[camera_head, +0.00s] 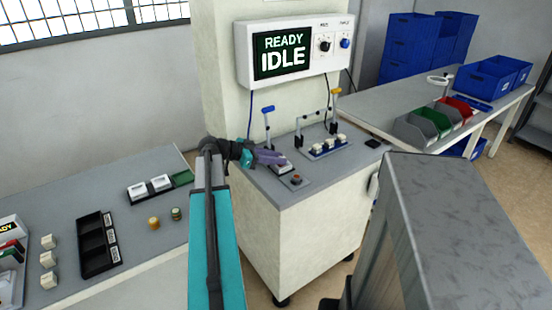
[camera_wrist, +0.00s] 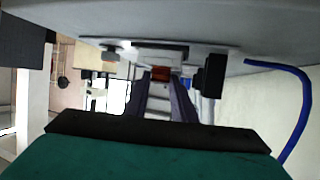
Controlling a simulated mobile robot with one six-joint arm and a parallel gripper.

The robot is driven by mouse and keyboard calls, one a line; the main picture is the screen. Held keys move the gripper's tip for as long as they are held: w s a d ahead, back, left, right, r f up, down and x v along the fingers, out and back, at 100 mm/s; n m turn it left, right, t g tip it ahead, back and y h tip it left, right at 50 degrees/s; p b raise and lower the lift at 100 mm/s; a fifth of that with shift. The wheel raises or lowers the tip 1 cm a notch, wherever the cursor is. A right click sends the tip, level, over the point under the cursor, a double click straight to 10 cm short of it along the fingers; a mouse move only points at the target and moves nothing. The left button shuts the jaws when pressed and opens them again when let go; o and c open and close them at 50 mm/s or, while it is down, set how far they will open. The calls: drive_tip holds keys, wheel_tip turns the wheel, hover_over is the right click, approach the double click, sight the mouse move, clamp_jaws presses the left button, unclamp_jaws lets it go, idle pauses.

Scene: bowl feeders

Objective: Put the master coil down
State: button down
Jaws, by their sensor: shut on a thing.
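My gripper (camera_head: 272,157) reaches over the left part of the grey top of the white cabinet (camera_head: 320,215). In the wrist view, its two dark fingers (camera_wrist: 160,80) are shut on a small reddish-brown piece, which I take as the master coil (camera_wrist: 160,72). The coil is not clearly seen in the head view, where the fingers cover that spot. A small fixture with a pale block (camera_head: 283,168) lies right under the fingertips. I cannot tell whether the coil touches it.
A toggle-clamp fixture with several pale blocks (camera_head: 327,146) stands to the right on the cabinet. A button box (camera_head: 296,180) is at the front. A display reading READY IDLE (camera_head: 283,54) hangs above. The left table (camera_head: 150,240) holds a black tray (camera_head: 97,243) and two small cylinders.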

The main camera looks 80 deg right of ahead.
drive_tip(key=shift+f, duration=0.15)
drive_tip(key=c, duration=1.5)
unclamp_jaws()
drive_tip(key=b+v, duration=0.1)
drive_tip(key=v, duration=1.1)
